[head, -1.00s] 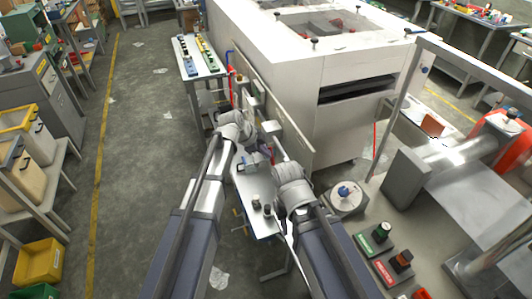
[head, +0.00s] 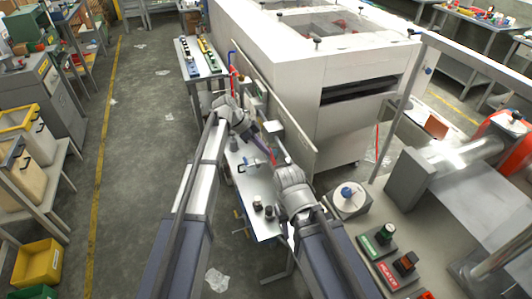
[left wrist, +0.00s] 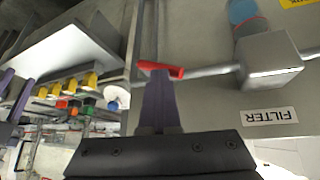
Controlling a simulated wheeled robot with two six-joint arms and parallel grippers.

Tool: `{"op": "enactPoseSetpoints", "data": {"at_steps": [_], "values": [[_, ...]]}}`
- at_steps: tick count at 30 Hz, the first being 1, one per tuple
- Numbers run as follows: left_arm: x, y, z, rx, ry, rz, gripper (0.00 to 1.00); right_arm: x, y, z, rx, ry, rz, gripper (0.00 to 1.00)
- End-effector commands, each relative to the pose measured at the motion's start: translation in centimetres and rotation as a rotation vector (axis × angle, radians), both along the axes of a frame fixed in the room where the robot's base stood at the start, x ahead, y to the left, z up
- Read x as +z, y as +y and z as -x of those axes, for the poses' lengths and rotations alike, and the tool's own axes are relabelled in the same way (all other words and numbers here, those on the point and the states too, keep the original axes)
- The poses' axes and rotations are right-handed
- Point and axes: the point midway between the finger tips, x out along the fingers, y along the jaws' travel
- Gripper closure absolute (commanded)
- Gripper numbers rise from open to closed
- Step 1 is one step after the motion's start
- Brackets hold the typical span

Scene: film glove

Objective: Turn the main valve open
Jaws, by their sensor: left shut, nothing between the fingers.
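The red valve lever (left wrist: 160,70) sits on a grey pipe in the left wrist view, just beyond my left fingertips. My left gripper (left wrist: 160,84) is shut with nothing between its purple fingers. Its tips are at or very near the lever; contact cannot be told. In the head view my left gripper (head: 263,147) points down and right along the panel (head: 297,142), with a small red piece at its tips. My right arm's wrist is in the head view, but its fingers are hidden.
A metal block on the pipe (left wrist: 270,60) and a FILTER label (left wrist: 270,116) are right of the lever. Below my arms is a small white table (head: 258,190) with small parts. A white machine (head: 345,125) stands behind the panel. The left floor is open.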

Motion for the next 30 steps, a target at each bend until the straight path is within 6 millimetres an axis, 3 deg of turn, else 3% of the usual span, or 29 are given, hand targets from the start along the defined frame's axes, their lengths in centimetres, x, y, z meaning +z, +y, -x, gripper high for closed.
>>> {"op": "enactPoseSetpoints", "data": {"at_steps": [15, 30], "values": [[-2.2, 0.7, -1.6, 0.000, -0.003, -0.001, 1.00, -2.1, 0.0, 0.0, 0.000, 0.000, 0.000, 0.65], [-2.6, 0.8, -1.8, 0.001, -0.004, -0.001, 1.00, -2.6, 0.0, 0.0, 0.000, 0.000, 0.000, 0.65]]}}
